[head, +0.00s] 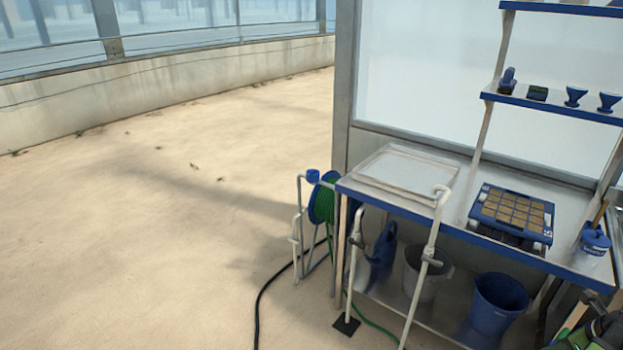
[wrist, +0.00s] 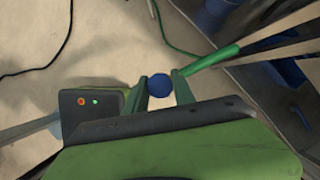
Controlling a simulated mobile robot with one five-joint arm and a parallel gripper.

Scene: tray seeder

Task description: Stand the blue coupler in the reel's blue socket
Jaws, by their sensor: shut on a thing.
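My gripper (wrist: 160,88) is shut on the blue coupler (wrist: 159,85), which shows in the wrist view as a round blue end between the two green fingers. The coupler's lower part is hidden, so I cannot tell its full shape or tilt. In the head view the reel (head: 324,203), with green hose on a blue drum in a pale frame, stands on the floor at the bench's left end. A small blue cup-like piece on top of its frame looks like the blue socket (head: 313,176). The coupler is apart from the reel.
The bench (head: 397,202) carries a pale tray (head: 407,172) and a blue seed tray (head: 511,214). A blue watering can (head: 381,245), a grey bucket (head: 428,273) and a blue bucket (head: 499,303) sit below. Pale pipes stand in front. A dark hose lies on the floor, which is open at left.

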